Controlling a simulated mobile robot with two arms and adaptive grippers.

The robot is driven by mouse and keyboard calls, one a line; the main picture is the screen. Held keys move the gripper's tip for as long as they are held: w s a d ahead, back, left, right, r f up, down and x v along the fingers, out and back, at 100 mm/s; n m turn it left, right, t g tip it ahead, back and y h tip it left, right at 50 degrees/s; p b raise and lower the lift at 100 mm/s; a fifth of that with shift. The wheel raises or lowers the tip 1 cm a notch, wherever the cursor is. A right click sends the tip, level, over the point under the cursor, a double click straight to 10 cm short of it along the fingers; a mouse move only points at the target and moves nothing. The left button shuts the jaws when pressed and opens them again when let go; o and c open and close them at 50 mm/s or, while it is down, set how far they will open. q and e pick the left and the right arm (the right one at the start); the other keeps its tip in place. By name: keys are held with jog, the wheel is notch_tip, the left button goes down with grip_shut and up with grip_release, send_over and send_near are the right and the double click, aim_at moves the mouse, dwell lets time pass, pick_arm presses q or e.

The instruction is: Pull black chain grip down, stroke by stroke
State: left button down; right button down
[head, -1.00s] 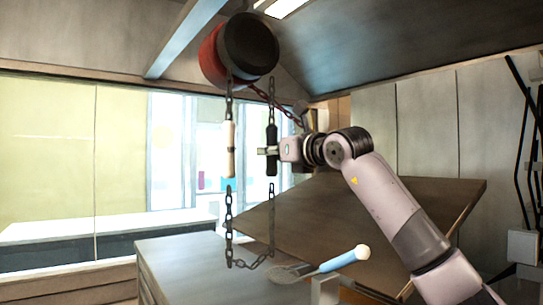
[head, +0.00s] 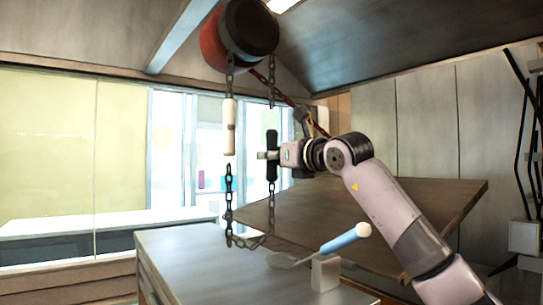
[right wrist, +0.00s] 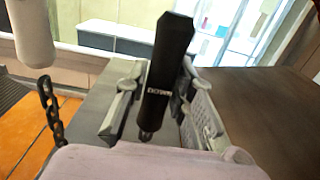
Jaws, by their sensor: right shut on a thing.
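The black chain grip (head: 271,145) hangs upright below a red and black drum hoist (head: 240,35). My right gripper (head: 268,156) is shut around its middle, coming from the right. In the right wrist view the black grip (right wrist: 168,60) stands between the two fingers (right wrist: 158,88), with "DOWN" lettered on it. A white grip (head: 229,127) hangs to its left, with its middle higher than the black one's. It also shows in the right wrist view (right wrist: 30,32). A dark chain loop (head: 229,200) hangs below the grips. My left gripper is out of view.
A grey worktop (head: 190,255) lies below the chain. A blue-handled tool with a white ball end (head: 345,239) leans by a small pale block (head: 325,272). A tilted brown panel (head: 400,215) is behind my right arm. Dark bars (head: 525,150) stand at the far right.

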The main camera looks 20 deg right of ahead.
aim_at(275, 131)
notch_tip(275, 131, down, 12)
jog(key=b, duration=0.9)
jog(key=shift+r, duration=0.15)
notch_tip(275, 131, up, 18)
jog(key=p, duration=1.4)
jog(key=shift+f, duration=0.2)
notch_tip(275, 131, down, 18)
jog(key=b, duration=1.5)
jog(key=shift+r, duration=0.2)
